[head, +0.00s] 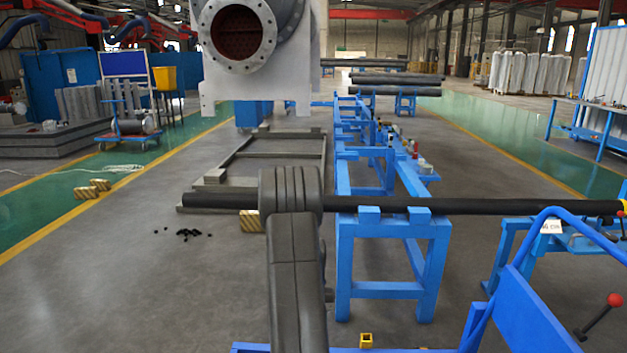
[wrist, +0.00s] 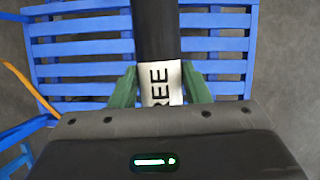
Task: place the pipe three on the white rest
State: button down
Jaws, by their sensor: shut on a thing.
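In the wrist view my gripper (wrist: 160,90) is shut on a dark pipe, pipe three (wrist: 157,35), with its green fingers on both sides. A white label on the pipe shows the letters "REE". The pipe runs up out of the picture, so its far end is not seen there. In the head view my dark grey arm stands in the middle, and my gripper cannot be made out. I cannot clearly pick out the white rest in either view.
In the head view a long dark bar (head: 480,206) runs across a blue stand (head: 393,230), partly behind my arm. A flanged grey shell (head: 255,75) stands beyond. Blue slats (wrist: 80,50) lie under my gripper. Open grey floor (head: 130,270) is at left.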

jog(key=shift+s+r+p, duration=0.2)
jog(key=shift+r+p, duration=1.25)
jog(key=shift+p, duration=0.55)
jog(key=shift+s+r+p, duration=0.2)
jog(key=shift+r+p, duration=1.25)
jog(key=shift+p, duration=0.55)
jog(key=shift+s+r+p, duration=0.2)
jog(key=shift+r+p, duration=1.25)
jog(key=shift+p, duration=0.55)
